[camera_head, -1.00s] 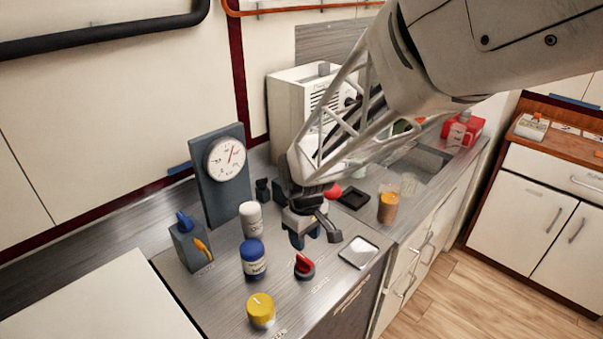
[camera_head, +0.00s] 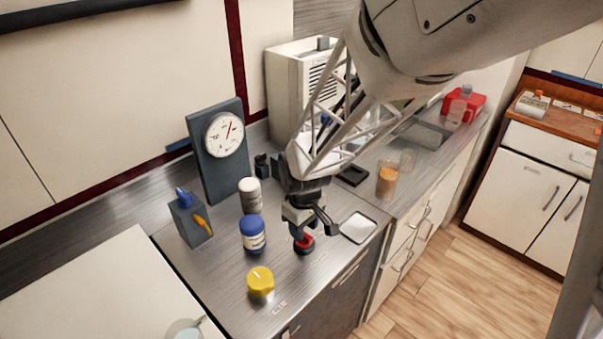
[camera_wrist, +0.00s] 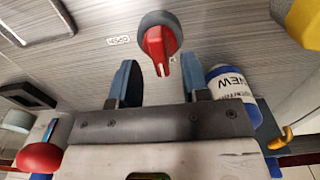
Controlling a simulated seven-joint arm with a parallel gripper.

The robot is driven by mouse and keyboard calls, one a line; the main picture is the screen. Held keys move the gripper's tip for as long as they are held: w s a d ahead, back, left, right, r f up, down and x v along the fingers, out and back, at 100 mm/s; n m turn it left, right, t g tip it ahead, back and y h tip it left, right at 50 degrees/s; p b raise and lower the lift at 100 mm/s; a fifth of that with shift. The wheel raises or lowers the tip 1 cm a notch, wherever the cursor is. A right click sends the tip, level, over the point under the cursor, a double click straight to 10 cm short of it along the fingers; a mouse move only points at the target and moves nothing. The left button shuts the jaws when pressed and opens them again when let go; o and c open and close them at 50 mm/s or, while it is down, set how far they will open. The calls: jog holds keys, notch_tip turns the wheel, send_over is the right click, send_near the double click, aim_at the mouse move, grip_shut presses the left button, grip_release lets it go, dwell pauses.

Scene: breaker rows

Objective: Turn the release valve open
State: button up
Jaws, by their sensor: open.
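The red valve knob (camera_head: 304,244) sits on a round dark base on the steel counter, partly hidden by my gripper (camera_head: 308,225) in the head view. In the wrist view the red knob (camera_wrist: 160,44) is in full sight on its grey base. Its white pointer line faces toward my gripper. Small labels lie on either side, too small to read surely. My gripper (camera_wrist: 159,85) is open and empty. Its blue fingers straddle the line toward the knob, which lies just beyond the tips. I cannot tell whether they touch it.
A blue-capped bottle (camera_head: 253,234), a white canister (camera_head: 250,194) and a yellow knob (camera_head: 260,281) stand left of the valve. A grey box with a blue switch (camera_head: 189,220) and a gauge panel (camera_head: 217,160) stand farther left. A flat pale tray (camera_head: 358,227) lies to the right.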

jog(key=shift+f, duration=1.15)
jog(key=shift+c, duration=0.4)
grip_shut()
